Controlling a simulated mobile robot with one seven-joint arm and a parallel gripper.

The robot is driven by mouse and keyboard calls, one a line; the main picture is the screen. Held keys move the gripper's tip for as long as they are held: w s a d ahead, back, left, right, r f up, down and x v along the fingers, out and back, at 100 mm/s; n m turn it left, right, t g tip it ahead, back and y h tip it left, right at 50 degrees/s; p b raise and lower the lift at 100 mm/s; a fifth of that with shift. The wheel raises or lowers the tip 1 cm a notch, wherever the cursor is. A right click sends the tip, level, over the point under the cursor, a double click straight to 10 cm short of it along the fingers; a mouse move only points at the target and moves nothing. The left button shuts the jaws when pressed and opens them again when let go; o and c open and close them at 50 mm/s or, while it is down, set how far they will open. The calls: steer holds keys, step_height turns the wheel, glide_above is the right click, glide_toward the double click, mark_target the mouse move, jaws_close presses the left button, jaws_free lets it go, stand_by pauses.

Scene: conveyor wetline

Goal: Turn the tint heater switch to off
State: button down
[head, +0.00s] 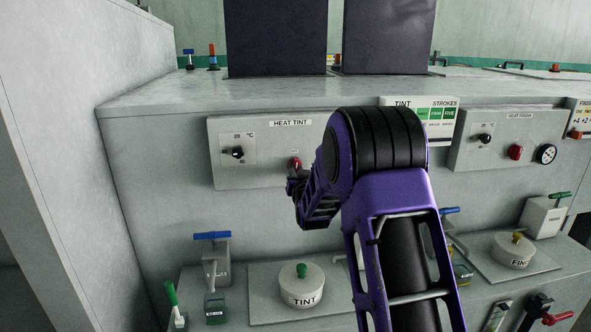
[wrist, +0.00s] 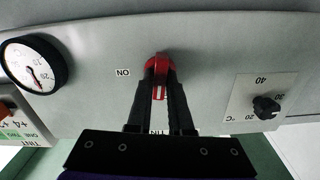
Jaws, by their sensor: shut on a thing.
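The tint heater switch is a red knob (wrist: 160,62) on the grey HEAT TINT panel (head: 255,170). In the wrist view, which is upside down, my gripper (wrist: 160,76) has its two black fingers closed on either side of the knob's handle. The handle lies vertical in that view, with a white mark on it. An upside-down ON label (wrist: 123,72) is to the left of the knob. No OFF label can be made out. In the head view a little of the red switch (head: 295,162) shows above my gripper (head: 296,176), and my arm hides the panel's right part.
A black temperature dial (head: 237,153) is left of the switch, and a round gauge (wrist: 35,64) shows in the wrist view. The HEAT FINISH panel (head: 470,155) is at right. Below stand a TINT lid (head: 302,290) and a blue-handled valve (head: 212,237).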

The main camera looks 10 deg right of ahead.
steer(key=shift+n, duration=0.5)
steer(key=c, duration=0.8)
jaws_free()
steer(key=shift+s, duration=3.5)
